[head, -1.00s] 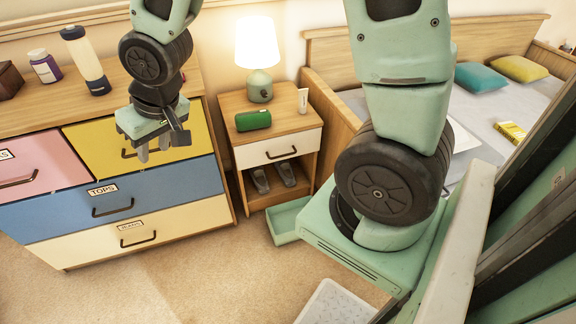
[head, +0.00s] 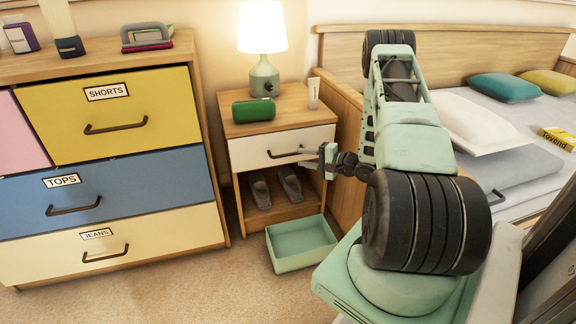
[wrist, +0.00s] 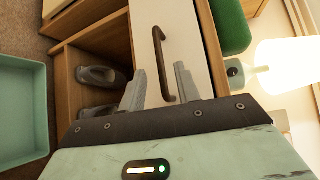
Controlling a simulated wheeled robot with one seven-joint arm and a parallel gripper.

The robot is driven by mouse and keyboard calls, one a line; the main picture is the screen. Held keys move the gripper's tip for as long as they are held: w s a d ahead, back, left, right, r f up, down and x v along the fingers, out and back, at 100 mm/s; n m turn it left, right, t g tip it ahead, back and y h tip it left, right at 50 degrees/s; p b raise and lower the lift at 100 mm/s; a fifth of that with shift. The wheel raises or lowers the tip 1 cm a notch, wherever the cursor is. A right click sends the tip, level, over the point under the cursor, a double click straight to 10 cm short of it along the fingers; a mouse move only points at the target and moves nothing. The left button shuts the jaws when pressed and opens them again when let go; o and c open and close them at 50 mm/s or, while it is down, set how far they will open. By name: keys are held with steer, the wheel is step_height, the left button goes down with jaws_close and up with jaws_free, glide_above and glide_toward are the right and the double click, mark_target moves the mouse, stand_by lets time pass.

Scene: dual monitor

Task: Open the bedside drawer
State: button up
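The bedside drawer (head: 250,155) is a cream front with a dark bar handle (head: 287,154), set in a wooden nightstand (head: 292,96). It is shut. In the wrist view the drawer front (wrist: 190,35) stands sideways, with its curved handle (wrist: 157,45) near the middle. My gripper (head: 308,158) is at the right end of the handle, in front of the drawer. In the wrist view its two fingers (wrist: 160,68) are spread apart, and the handle's lower part shows between them. I cannot tell whether either finger touches it.
A lamp (head: 263,78), a green case (head: 252,110) and a white tube (head: 314,93) stand on the nightstand. Slippers (head: 260,190) lie on its shelf. An open green bin (head: 300,262) sits on the floor in front. A dresser (head: 120,192) is left, the bed (head: 345,120) right.

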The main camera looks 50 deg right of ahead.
mark_target(289, 155)
steer(key=shift+b+x, duration=1.15)
steer(key=shift+x, duration=2.45)
steer(key=shift+c, duration=0.2)
jaws_close()
